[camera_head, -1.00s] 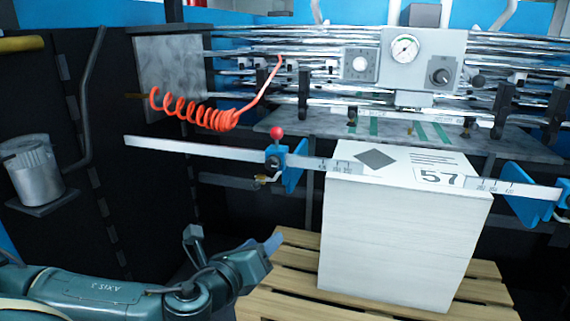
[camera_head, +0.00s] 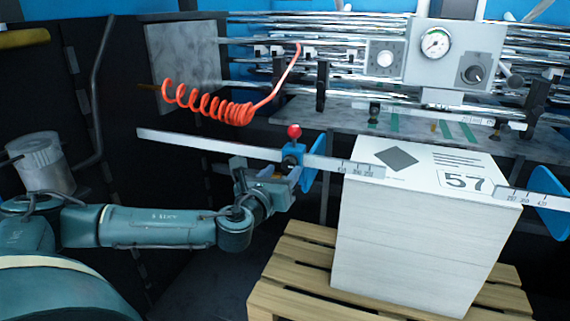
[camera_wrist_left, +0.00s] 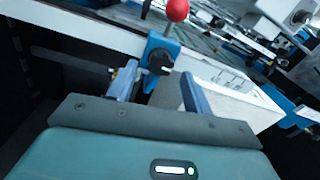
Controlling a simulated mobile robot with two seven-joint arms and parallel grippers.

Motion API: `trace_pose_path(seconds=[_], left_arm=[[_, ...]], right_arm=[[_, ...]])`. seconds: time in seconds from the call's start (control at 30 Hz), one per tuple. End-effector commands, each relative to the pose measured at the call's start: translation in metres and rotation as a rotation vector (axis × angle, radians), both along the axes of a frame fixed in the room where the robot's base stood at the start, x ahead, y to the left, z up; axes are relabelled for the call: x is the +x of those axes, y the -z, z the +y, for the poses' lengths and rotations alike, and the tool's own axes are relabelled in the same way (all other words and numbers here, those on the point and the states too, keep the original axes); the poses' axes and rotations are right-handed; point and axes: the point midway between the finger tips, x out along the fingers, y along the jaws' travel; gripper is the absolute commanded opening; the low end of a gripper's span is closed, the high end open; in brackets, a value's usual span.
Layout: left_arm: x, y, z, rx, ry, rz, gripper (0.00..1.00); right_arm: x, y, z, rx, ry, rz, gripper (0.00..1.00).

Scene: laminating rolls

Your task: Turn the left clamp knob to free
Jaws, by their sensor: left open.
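The left clamp (camera_head: 292,152) is a blue block with a red ball on top, sitting on the metal ruler bar (camera_head: 210,146). In the left wrist view the clamp (camera_wrist_left: 158,43) shows a dark knob (camera_wrist_left: 160,61) on its near face. My left gripper (camera_head: 284,176) is at the clamp's near side, just below the bar. In the wrist view its open fingers (camera_wrist_left: 158,74) lie to either side of the knob, with nothing held between them. Whether they touch the clamp I cannot tell. The knob is hidden behind my gripper in the head view. My right gripper is not in view.
A white stack marked 57 (camera_head: 425,235) stands on a wooden pallet (camera_head: 290,265) to the right.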

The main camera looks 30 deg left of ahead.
Motion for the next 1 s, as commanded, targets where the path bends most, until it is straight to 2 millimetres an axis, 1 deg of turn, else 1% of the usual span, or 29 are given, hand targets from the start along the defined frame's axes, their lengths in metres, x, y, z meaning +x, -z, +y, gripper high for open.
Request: trace_pose_path(seconds=[0.03, 0.1, 0.2, 0.33, 0.53, 0.57, 1.0], left_arm=[[0.007, -0.002, 0.001, -0.001, -0.002, -0.001, 0.5], [0.015, -0.001, 0.003, -0.001, 0.0, 0.0, 0.5], [0.022, -0.001, 0.004, -0.001, -0.001, 0.0, 0.5], [0.025, 0.0, 0.004, -0.001, 0.0, 0.0, 0.5], [0.025, 0.001, 0.004, 0.0, 0.0, 0.001, 0.5], [0.025, 0.001, 0.004, 0.0, 0.0, 0.001, 0.48], [0.025, 0.001, 0.005, 0.0, -0.001, 0.001, 0.12]], right_arm=[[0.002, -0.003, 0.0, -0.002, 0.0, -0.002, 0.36], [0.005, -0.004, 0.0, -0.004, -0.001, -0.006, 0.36], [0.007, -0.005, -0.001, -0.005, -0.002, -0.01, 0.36], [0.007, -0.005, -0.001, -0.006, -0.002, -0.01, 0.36], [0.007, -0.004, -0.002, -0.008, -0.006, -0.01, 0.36], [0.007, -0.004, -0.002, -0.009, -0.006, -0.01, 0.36], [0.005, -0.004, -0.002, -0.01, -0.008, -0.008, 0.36]])
